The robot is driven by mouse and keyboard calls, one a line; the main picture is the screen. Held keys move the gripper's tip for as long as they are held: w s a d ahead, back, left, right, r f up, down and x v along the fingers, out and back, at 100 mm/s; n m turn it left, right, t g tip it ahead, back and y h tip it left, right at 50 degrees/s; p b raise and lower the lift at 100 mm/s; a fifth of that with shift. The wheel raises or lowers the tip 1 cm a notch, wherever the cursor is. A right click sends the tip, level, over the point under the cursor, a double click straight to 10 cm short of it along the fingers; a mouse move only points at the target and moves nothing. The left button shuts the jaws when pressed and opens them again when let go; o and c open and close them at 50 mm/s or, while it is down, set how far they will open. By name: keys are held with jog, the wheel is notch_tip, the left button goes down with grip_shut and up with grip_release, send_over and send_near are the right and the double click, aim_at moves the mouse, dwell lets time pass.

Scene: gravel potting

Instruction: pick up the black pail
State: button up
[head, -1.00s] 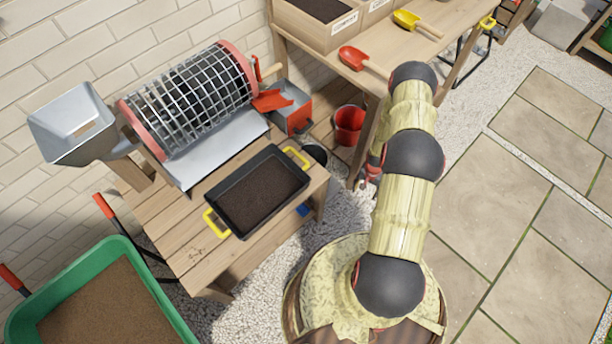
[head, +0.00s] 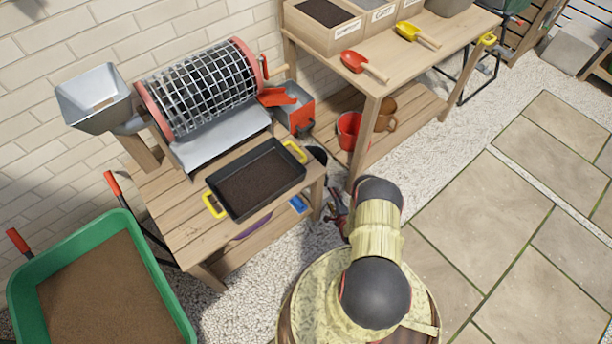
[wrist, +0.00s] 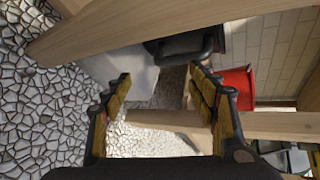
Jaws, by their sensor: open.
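In the wrist view a dark rounded body with a bar-like handle, which looks like the black pail (wrist: 188,42), lies beyond the fingertips near the top, partly cut off by a wooden beam. My gripper (wrist: 160,76) is open with nothing between its yellow-padded fingers. It is apart from the pail. In the head view my arm mostly hides the gripper.
A red bucket (head: 349,130) and a brown pot (head: 385,114) stand on the right bench's lower shelf. The red bucket (wrist: 238,86) is right of my fingers in the wrist view. Wooden beams cross close by. A black tray (head: 258,180) of soil rests on the left bench.

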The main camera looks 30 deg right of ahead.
jog(key=w+d+r+m+t+b, duration=0.2)
jog(key=w+r+m+b, duration=0.1)
jog(key=w, duration=0.6)
jog(key=shift+d+h, duration=0.15)
jog(key=shift+h, duration=0.15)
jog(key=shift+c, duration=1.2)
jog(key=c, duration=0.8)
